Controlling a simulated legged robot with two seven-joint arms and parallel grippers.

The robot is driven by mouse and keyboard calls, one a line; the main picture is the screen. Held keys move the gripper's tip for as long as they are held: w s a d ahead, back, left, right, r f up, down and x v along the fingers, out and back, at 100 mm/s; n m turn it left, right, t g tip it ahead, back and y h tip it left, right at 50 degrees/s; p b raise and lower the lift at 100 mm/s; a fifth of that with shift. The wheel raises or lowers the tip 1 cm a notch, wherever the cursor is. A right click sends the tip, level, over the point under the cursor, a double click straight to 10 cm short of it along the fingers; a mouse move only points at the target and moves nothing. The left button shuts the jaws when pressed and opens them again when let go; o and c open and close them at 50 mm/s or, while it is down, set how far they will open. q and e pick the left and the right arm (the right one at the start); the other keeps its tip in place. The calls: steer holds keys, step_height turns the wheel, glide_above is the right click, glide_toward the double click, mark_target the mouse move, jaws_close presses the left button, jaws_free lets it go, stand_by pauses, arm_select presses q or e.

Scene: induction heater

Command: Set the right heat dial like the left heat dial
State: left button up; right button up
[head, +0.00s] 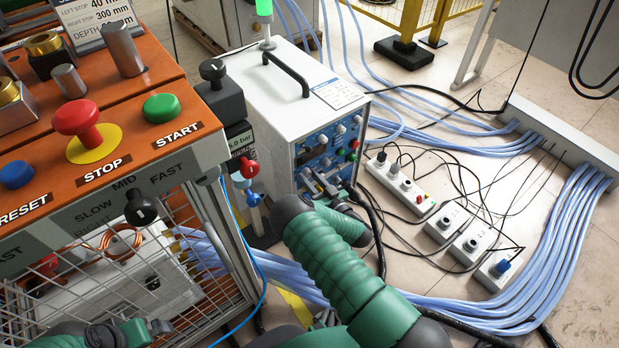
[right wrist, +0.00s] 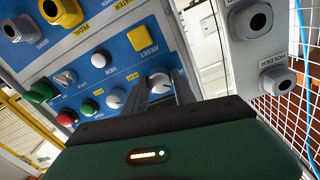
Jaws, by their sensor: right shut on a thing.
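The white heater box (head: 290,85) has a blue front panel (head: 318,150) with several white dials. My right gripper (head: 318,182) is at the panel's lower left in the head view. In the right wrist view its two dark fingers (right wrist: 161,88) are closed around a white round dial (right wrist: 160,80), presumably the right heat dial.
A yellow RESET button (right wrist: 142,38) lies close to my right fingers. A grey socket box (right wrist: 255,20) stands at the right in the wrist view. The orange button console (head: 110,130) is left of the heater. Cables (head: 560,240) and switch boxes (head: 470,240) cover the floor.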

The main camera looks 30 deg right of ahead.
jaws_close()
arm_select(q)
steer(key=p+v, duration=0.2)
steer(key=w+p+v, duration=0.1)
steer(key=p+v, duration=0.1)
steer(key=shift+s, duration=0.1)
arm_select(e)
steer(key=shift+d+m, duration=0.1)
steer(key=shift+m, duration=1.1)
steer(key=o, duration=0.8)
jaws_free()
steer(key=shift+c, duration=0.2)
